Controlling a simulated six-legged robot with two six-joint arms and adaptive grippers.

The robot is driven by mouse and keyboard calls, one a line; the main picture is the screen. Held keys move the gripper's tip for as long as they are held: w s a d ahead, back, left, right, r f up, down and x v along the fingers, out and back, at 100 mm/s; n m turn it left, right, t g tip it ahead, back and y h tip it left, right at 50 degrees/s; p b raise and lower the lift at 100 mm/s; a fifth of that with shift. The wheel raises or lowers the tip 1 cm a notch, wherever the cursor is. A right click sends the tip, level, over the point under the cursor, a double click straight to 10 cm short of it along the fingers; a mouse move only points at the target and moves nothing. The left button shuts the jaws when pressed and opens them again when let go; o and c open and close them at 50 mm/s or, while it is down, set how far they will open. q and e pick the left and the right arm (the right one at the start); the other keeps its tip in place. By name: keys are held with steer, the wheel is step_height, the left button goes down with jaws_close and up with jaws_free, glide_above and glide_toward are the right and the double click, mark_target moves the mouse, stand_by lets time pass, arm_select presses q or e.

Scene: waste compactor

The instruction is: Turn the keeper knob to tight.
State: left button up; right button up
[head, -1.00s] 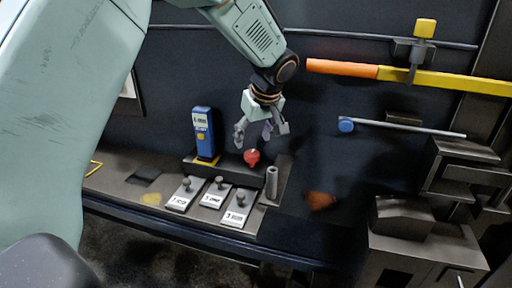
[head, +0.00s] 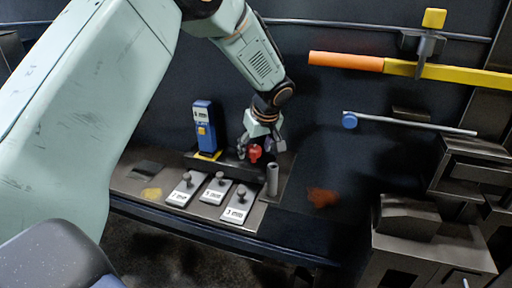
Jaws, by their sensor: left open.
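A red knob (head: 254,153) stands on the dark ledge behind the small panel; it looks like the keeper knob, though no tight mark is readable. My left gripper (head: 261,150) is open, pointing down from above, with its fingers around or just beside the red knob. I cannot tell whether they touch it. The fingers partly hide the knob. My right gripper is not in view.
A blue device (head: 203,128) stands left of the knob. A short grey post (head: 272,180) is close on its right. Several labelled switch plates (head: 213,190) lie in front. An orange and yellow bar (head: 345,61) and a blue-ended rod (head: 410,124) are at right.

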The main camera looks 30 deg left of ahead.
arm_select(q)
steer(key=shift+s+a+r, duration=0.15)
steer(key=shift+s+a, duration=0.1)
steer(key=shift+s, duration=0.1)
steer(key=shift+w+d, duration=0.3)
steer(key=shift+w, duration=0.15)
steer(key=c, duration=0.6)
steer(key=shift+s+a, duration=0.2)
steer(key=shift+s, duration=0.05)
steer(key=shift+c, duration=1.4)
steer(key=shift+w+d, duration=0.1)
steer(key=shift+c, duration=1.3)
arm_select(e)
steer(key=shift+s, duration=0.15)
